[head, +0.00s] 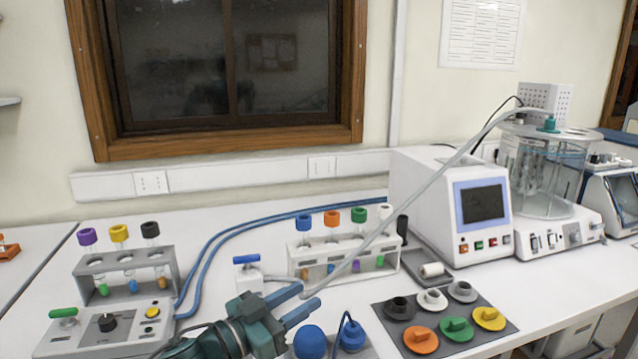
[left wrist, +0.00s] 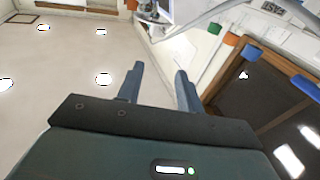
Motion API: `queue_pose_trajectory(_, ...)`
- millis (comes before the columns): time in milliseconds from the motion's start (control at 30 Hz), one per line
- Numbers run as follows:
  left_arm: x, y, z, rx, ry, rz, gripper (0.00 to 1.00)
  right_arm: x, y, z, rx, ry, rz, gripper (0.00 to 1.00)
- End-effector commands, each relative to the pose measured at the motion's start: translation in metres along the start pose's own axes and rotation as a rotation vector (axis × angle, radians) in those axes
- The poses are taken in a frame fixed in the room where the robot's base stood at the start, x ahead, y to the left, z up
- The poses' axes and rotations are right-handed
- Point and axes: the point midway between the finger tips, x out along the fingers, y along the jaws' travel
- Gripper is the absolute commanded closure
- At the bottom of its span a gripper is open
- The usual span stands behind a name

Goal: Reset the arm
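My left gripper (head: 300,300) reaches in from the bottom of the head view, low over the front of the white bench (head: 225,290). Its two blue fingers are apart with nothing between them. The left wrist view also shows the fingers (left wrist: 158,75) spread and empty. My right gripper is in neither view.
A grey rack (head: 125,262) with capped tubes stands left, a white rack (head: 345,260) behind the gripper. Two blue round parts (head: 310,343) sit close to its right. A dark mat (head: 455,335) with coloured caps and a white instrument (head: 440,215) are further right.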

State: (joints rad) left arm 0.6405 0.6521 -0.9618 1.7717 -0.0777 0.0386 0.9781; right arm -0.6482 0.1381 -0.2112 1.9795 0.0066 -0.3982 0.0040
Motion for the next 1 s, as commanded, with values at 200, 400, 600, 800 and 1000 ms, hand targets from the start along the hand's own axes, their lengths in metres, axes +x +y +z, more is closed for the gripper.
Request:
queue_pose_trajectory(200,-0.037,0.021,0.051,-0.085,-0.183,-0.335,0.64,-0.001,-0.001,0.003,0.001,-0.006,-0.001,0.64)
queue_pose_trajectory(400,-0.126,0.033,0.111,-0.177,-0.538,-0.583,0.64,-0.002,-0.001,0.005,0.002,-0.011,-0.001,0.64)
queue_pose_trajectory(600,-0.216,0.059,0.15,-0.26,-0.869,-0.682,0.64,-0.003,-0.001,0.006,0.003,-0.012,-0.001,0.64)
queue_pose_trajectory(800,-0.279,0.088,0.167,-0.326,-1.093,-0.7,0.64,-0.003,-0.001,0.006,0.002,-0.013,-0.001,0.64)
queue_pose_trajectory(1000,-0.331,0.117,0.173,-0.388,-1.275,-0.693,0.64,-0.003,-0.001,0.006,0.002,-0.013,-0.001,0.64)
